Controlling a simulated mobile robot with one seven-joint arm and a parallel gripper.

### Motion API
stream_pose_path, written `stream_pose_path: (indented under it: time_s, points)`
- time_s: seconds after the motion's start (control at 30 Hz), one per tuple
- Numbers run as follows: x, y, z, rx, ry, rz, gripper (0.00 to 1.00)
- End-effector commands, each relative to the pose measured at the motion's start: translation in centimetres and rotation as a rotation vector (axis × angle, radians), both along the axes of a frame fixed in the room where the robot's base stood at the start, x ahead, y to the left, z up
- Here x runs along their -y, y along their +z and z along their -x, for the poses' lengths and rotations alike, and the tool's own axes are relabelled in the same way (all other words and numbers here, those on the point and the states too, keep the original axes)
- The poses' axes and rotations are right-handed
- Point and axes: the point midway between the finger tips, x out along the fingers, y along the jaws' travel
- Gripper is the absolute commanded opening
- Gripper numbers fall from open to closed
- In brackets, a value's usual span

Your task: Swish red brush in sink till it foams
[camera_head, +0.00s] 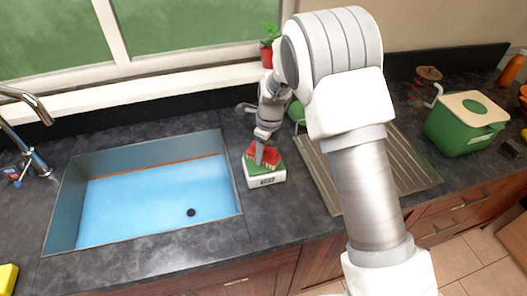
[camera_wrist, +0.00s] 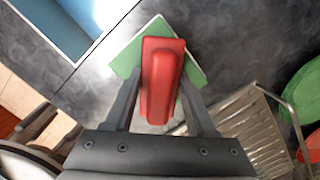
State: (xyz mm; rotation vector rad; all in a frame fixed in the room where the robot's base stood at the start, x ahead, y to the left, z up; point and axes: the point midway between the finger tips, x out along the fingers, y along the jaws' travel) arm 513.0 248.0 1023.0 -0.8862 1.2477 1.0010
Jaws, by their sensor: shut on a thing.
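The red brush (camera_head: 271,155) is in my gripper (camera_head: 262,152), at the white and green soap box (camera_head: 266,180) on the counter just right of the sink. In the wrist view the brush (camera_wrist: 160,82) lies between the two fingers of my gripper (camera_wrist: 158,105), which are shut on it. The green top (camera_wrist: 130,60) of the box shows under the brush; whether they touch is unclear. The sink (camera_head: 150,190) holds flat blue water or a blue bottom, with a dark round spot near its front right. No foam shows there.
A ribbed metal drying rack (camera_head: 405,165) stands right of the box, partly behind my arm. A tap (camera_head: 25,110) is at the sink's left. A green box (camera_head: 465,122) stands at the right, a potted plant (camera_head: 269,50) on the sill, and a yellow sponge-like block (camera_head: 7,278) at front left.

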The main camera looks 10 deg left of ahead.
Motion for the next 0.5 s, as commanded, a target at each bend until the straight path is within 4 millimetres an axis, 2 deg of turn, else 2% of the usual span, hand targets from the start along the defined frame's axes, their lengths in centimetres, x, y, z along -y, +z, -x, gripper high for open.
stream_pose_path:
  time_s: [0.5]
  points:
    - [0.00,-0.69,0.01,0.000,0.000,0.000,0.11]
